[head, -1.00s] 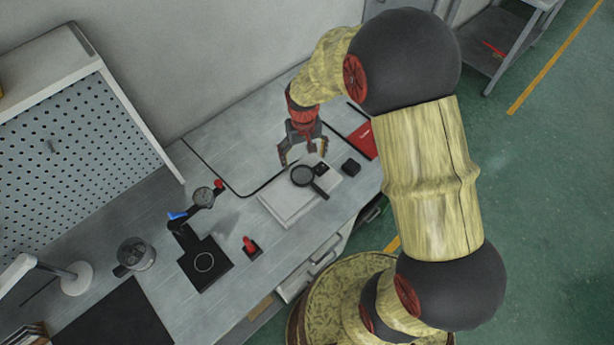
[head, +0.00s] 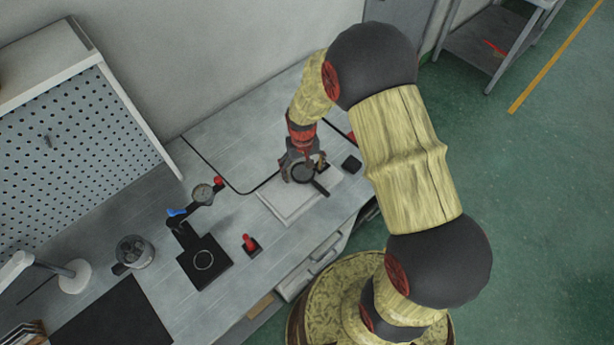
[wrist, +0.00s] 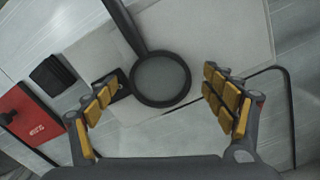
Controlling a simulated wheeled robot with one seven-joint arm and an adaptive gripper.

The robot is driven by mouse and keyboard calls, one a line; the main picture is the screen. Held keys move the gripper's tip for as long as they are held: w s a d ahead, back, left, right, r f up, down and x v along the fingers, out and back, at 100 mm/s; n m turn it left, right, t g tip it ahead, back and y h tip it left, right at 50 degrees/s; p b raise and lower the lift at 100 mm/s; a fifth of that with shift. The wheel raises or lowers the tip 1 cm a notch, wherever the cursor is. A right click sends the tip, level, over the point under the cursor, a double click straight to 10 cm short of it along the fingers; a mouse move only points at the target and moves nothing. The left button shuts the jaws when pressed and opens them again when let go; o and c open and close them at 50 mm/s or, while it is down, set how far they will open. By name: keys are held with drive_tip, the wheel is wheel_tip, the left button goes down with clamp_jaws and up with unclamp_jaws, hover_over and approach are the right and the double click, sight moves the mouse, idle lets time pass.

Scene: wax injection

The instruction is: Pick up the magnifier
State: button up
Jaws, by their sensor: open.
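The black magnifier (head: 304,174) lies on a light flat board (head: 275,201) on the bench. In the wrist view its round lens (wrist: 160,79) is just ahead of and between my fingers, and its handle (wrist: 124,22) runs toward the upper left. My gripper (head: 303,172) is over the lens and partly hides it in the head view. In the wrist view my gripper (wrist: 166,98) is open, with yellow-padded fingers on either side of the lens and apart from it. Nothing is held.
A small dark object (wrist: 119,86) lies beside the lens near the left finger. A black block (head: 351,164) and a red item (wrist: 30,121) lie nearby. A dial-gauge stand (head: 204,259), a red-topped item (head: 250,244) and a glass jar (head: 134,252) stand further left.

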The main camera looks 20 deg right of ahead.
drive_tip(key=shift+c, duration=0.8)
drive_tip(key=c, duration=1.1)
drive_tip(key=shift+c, duration=0.2)
